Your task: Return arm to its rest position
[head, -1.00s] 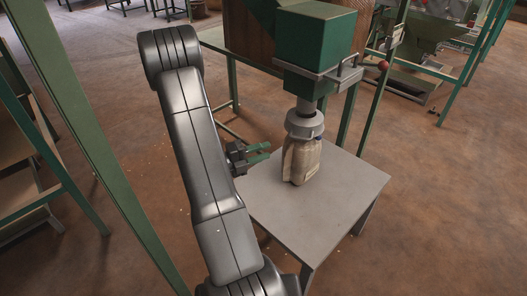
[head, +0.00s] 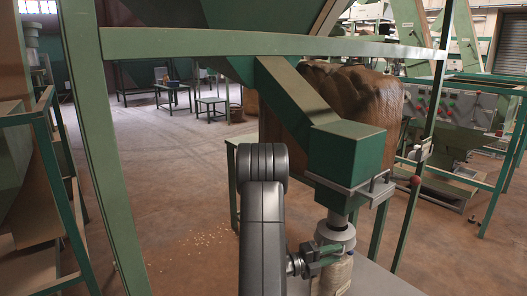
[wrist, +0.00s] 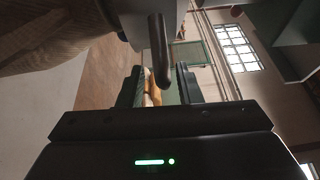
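My arm (head: 263,220) rises in the lower middle of the head view, bent at a high elbow. My gripper (head: 330,256), with green fingers, is beside the grey spout and the filled bag (head: 338,275), overlapping them in the picture. In the wrist view, my gripper (wrist: 160,88) has its two fingers apart, with background showing between them. It looks open and empty. A dark curved lever (wrist: 160,50) hangs in front of the fingers. Whether the gripper touches the bag or lever I cannot tell.
The green hopper box (head: 345,150) and grey spout (head: 335,235) stand close to the arm's right. A grey table (head: 385,282) is below. A green frame post (head: 100,150) is at left. A large brown sack (head: 360,95) stands behind. Floor between post and arm is open.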

